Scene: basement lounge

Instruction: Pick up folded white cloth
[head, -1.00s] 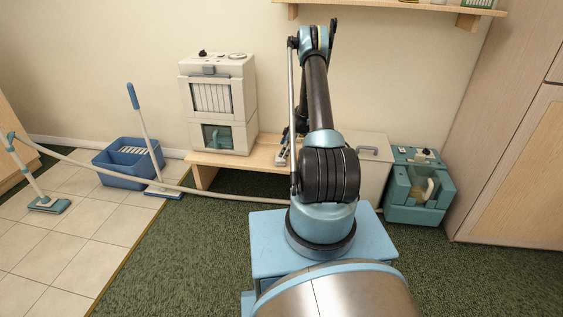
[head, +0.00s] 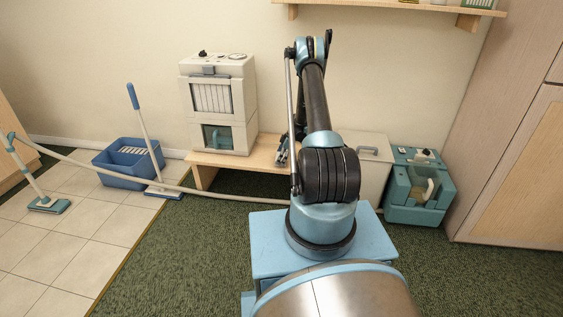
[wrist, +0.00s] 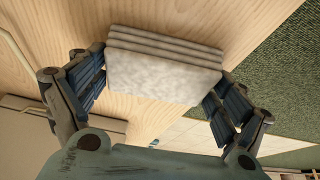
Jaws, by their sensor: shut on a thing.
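The folded white cloth (wrist: 163,75) shows in the wrist view as a pale block of several stacked layers. It sits between the two fingers of my gripper (wrist: 158,88), whose dark pads press on its left and right ends. The wooden bench top shows behind the cloth; I cannot tell whether the cloth still touches it. In the head view my gripper (head: 281,152) is small and partly hidden by my arm, above the low wooden bench (head: 235,161). The cloth cannot be made out there.
A white appliance (head: 220,105) stands on the bench's left part. A pale bin (head: 372,165) and a teal machine (head: 419,187) stand to the right. A blue bucket (head: 128,165) and mops are at the left. A wall shelf (head: 390,8) hangs above.

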